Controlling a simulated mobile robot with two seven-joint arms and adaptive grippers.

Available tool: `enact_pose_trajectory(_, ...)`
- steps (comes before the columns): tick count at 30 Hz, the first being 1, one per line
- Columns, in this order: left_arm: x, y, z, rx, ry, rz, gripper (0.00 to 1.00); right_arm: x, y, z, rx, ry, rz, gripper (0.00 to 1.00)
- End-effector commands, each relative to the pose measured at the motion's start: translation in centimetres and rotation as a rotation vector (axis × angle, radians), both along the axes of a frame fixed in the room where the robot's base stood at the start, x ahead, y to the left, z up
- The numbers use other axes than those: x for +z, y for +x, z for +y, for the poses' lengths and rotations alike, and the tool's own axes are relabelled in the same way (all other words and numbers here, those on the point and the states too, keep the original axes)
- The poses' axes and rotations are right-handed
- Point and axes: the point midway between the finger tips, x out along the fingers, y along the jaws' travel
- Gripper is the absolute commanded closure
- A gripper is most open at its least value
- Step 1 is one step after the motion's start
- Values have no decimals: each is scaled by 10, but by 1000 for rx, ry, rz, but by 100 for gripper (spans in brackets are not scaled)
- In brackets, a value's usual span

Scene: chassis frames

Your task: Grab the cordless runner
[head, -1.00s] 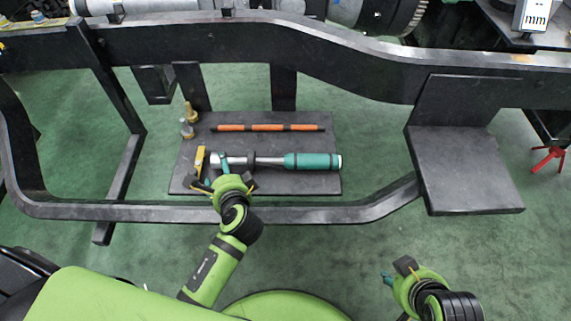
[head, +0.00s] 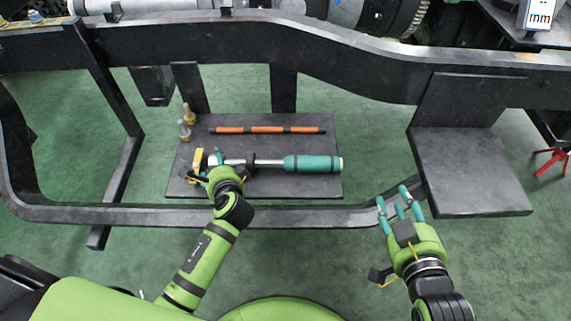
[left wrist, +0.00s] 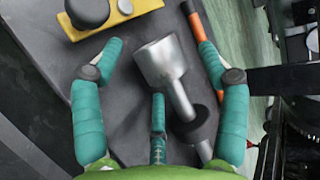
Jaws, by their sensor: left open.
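The cordless runner appears to be the tool with a teal handle (head: 312,163) and a silver shaft. It lies on a dark board, handle to the right. My left gripper (head: 212,168) is open at the tool's left, silver end and hides part of it. In the left wrist view the silver socket (left wrist: 160,62) lies between the spread teal fingers of my left gripper (left wrist: 151,35); I see no grip on it. My right gripper (head: 398,208) is open and empty, in front of the frame rail at the right.
The dark board (head: 325,125) also carries an orange rod (head: 268,130) behind the tool, a yellow piece (head: 196,160) at its left end and small brass and grey fittings (head: 187,118). A black chassis rail (head: 300,215) crosses in front. A dark plate (head: 465,170) stands at the right.

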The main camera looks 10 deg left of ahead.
Motion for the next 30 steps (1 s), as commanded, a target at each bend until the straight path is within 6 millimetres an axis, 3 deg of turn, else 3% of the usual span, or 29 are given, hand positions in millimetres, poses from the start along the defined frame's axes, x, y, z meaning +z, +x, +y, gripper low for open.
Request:
enact_pose_trajectory(10,-2,2,2,0,-1,1,26,8,3,3,7,10,-42,60)
enact_pose_trajectory(11,-2,2,2,0,-1,1,34,8,2,3,7,10,-42,60)
enact_pose_trajectory(16,-2,2,2,1,-1,0,100,8,2,3,7,10,-41,60)
enact_pose_trajectory(30,4,4,1,0,-7,-11,100,6,1,3,5,6,-23,60)
